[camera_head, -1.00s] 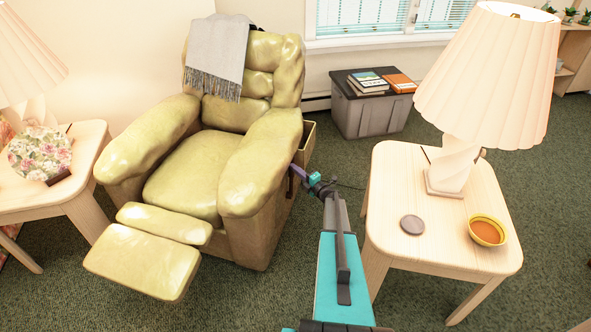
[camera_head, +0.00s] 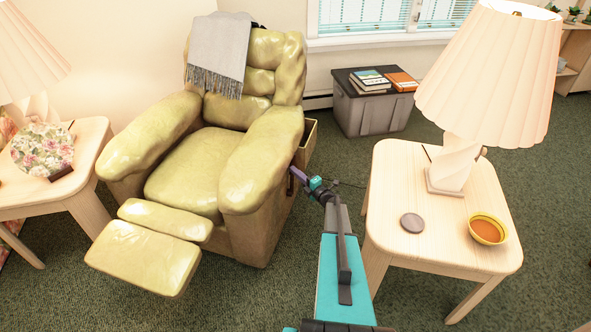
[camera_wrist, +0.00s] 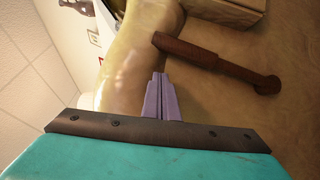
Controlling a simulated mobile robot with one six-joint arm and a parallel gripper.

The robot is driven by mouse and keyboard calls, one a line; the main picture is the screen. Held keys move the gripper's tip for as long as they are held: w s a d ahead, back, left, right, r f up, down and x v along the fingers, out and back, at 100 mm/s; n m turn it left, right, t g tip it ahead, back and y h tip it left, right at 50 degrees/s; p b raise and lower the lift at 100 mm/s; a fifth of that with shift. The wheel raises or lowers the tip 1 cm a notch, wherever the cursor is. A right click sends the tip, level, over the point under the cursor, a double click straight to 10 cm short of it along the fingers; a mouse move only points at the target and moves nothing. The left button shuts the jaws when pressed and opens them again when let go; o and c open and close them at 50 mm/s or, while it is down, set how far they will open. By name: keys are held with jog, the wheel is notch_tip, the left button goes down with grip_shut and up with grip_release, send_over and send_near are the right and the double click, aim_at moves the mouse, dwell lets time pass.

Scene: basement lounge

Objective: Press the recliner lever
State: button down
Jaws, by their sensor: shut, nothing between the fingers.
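The recliner (camera_head: 195,165) is olive-yellow and shiny, with its footrest (camera_head: 142,258) raised. The recliner lever (camera_wrist: 210,58) is a brown wooden handle with a round pivot end on the chair's side, seen in the wrist view. My gripper (camera_wrist: 160,80) has purple fingers that are shut and empty. In the wrist view the fingertips appear just below and left of the lever's free end; whether they touch it I cannot tell. In the head view my gripper (camera_head: 294,170) is at the right side of the recliner, by its armrest.
A wooden side table (camera_head: 385,215) with a lamp (camera_head: 490,75), a bowl (camera_head: 487,229) and a round disc (camera_head: 412,223) stands close right of my arm. A grey bin (camera_head: 372,115) is behind. A narrow strip of carpet separates recliner and table.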

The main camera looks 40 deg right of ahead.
jog(key=s, duration=0.9)
jog(key=shift+s+r, duration=0.15)
jog(key=shift+s, duration=0.15)
jog(key=shift+r, duration=0.1)
